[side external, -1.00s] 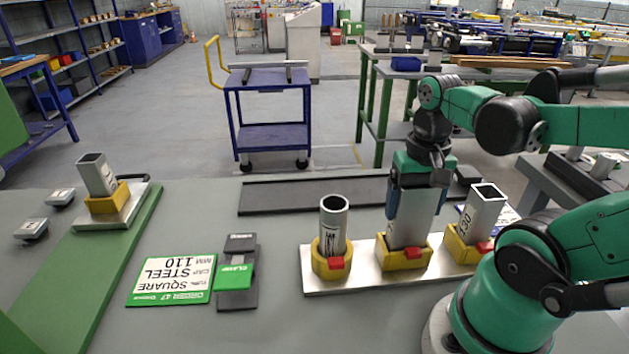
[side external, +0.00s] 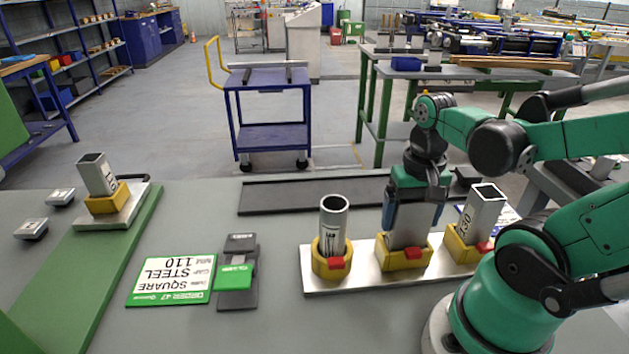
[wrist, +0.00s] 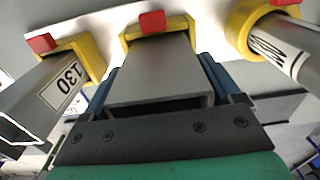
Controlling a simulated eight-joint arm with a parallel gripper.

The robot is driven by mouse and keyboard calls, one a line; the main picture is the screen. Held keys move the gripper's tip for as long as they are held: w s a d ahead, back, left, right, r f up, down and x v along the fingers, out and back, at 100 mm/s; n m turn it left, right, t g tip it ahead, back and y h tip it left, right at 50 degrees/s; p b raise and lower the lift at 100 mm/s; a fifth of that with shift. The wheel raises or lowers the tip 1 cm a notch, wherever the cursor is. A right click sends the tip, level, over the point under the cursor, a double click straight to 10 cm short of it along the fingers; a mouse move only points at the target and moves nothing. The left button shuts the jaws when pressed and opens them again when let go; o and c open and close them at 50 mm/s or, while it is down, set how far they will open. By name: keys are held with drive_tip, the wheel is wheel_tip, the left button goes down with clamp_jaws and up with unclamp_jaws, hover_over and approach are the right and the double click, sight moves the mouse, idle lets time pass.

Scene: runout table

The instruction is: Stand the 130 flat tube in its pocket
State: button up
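A wide grey flat tube (side external: 410,228) stands with its lower end in the middle yellow pocket (side external: 404,258) of a metal plate. My gripper (side external: 413,216) comes from above with its blue fingers on both sides of the flat tube, shut on it. In the wrist view the flat tube (wrist: 160,75) runs between the fingers into the pocket (wrist: 157,32). I see no number on its visible faces. A tube labelled 130 (side external: 482,215) stands in the right pocket, and its label also shows in the wrist view (wrist: 66,85).
A round tube (side external: 333,225) stands in the left pocket of the plate (side external: 370,281). An order card reading square steel 110 (side external: 172,280) and a green clamp block (side external: 235,277) lie to the left. Another tube (side external: 97,175) stands farther left. A dark tray (side external: 300,194) lies behind.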

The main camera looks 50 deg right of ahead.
drive_tip(key=shift+o, duration=0.5)
drive_tip(key=shift+r, duration=0.1)
drive_tip(key=shift+r, duration=2.75)
